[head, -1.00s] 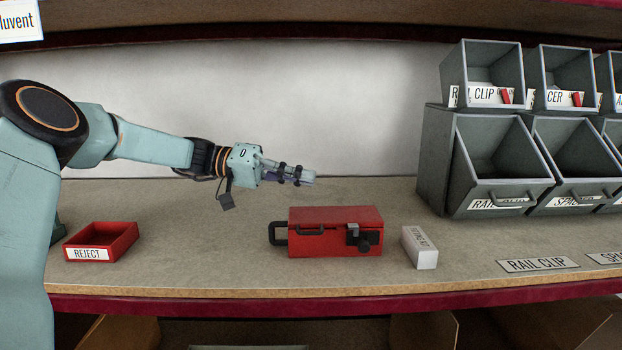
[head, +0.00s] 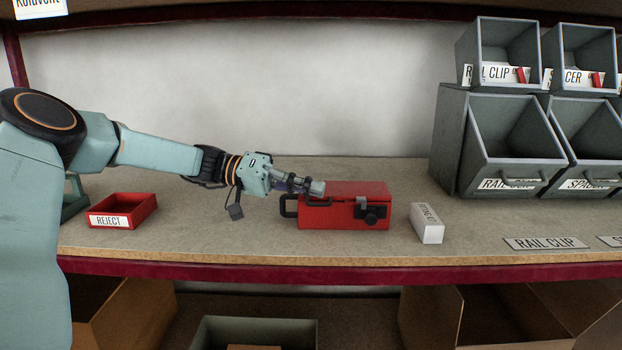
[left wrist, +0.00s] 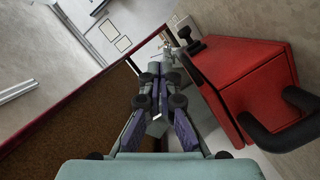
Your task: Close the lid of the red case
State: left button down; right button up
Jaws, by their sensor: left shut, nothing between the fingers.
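The red case (head: 330,215) stands on the shelf, with a dark handle on its left end and a grey and black latch (head: 372,211) on its front. Its lid (head: 358,189) lies down over the body; I cannot tell if it is fully seated. My left gripper (head: 317,187) is shut and empty, its fingertips at the lid's left part; contact is unclear. In the left wrist view the shut fingers (left wrist: 168,85) show beside the red case (left wrist: 250,85), whose black handle is at the right. My right gripper is out of view.
A white labelled box (head: 427,223) stands just right of the case. A red REJECT tray (head: 122,220) sits at the left. Grey bins (head: 450,150) fill the right side. The shelf between tray and case is clear; its front edge (head: 250,268) is dark red.

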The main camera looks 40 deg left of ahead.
pick_arm(q)
jog(key=shift+s+d+f, duration=0.15)
jog(key=shift+d+f, duration=0.05)
jog(key=shift+f, duration=0.3)
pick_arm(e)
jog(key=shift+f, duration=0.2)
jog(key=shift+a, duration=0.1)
